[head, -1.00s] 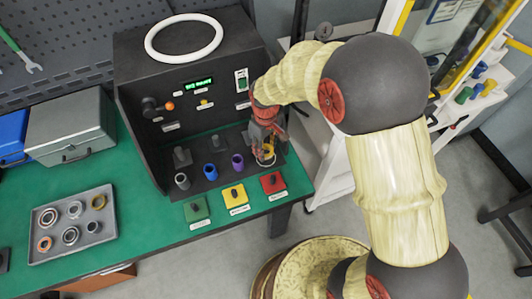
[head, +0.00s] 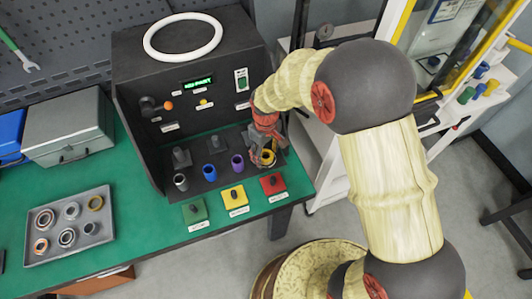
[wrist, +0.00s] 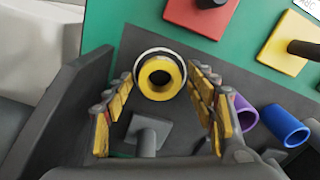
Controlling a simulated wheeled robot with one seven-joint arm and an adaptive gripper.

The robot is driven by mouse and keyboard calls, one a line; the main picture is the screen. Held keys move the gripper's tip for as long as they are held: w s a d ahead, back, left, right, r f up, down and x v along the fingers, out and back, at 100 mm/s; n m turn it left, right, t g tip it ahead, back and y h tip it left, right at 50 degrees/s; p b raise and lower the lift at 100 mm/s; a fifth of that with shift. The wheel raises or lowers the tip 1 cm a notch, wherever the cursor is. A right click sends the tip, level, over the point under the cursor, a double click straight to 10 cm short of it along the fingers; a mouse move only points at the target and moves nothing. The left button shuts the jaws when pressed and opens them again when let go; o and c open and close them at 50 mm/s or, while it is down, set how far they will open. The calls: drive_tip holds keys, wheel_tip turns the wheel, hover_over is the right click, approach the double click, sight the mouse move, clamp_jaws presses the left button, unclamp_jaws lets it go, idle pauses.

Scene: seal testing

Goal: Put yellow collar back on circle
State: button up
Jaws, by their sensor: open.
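The yellow collar (head: 268,157) stands on the white circle at the right of the dark test station's floor. In the wrist view the collar (wrist: 148,87) is upright, seen from above into its dark bore, and a white ring (wrist: 158,52) shows around it. My gripper (wrist: 163,82) is open, with one yellow-padded finger on each side of the collar. Gaps seem to show between fingers and collar. In the head view my gripper (head: 265,149) is beside and above the collar, hiding part of it.
Purple (head: 237,163), blue (head: 210,172) and grey (head: 181,181) collars stand left of it. A grey post (wrist: 147,140) is close to the gripper. Red (head: 272,183), yellow (head: 233,197) and green (head: 195,210) button pads lie in front. The station wall (wrist: 70,115) is close beside the gripper.

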drive_tip(key=s+d+r+m+t+p, duration=0.1)
drive_tip(key=d+r+p, duration=0.1)
drive_tip(key=r, duration=0.9)
drive_tip(key=s+d+r+m+t+p, duration=0.1)
drive_tip(key=s+d+r+p, duration=0.15)
drive_tip(key=r, duration=0.95)
drive_tip(key=s+d+r+m+t, duration=0.2)
drive_tip(key=s+d+r, duration=0.3)
drive_tip(key=s, duration=0.3)
drive_tip(key=s+d+r+m+t, duration=0.1)
drive_tip(key=s+d+r+m, duration=0.2)
drive_tip(key=s+r, duration=0.3)
drive_tip(key=shift+s+d+r+m+t+b, duration=0.25)
drive_tip(key=shift+s+d+m+t+b, duration=0.2)
drive_tip(key=shift+s+d, duration=0.65)
drive_tip(key=shift+s+a, duration=0.2)
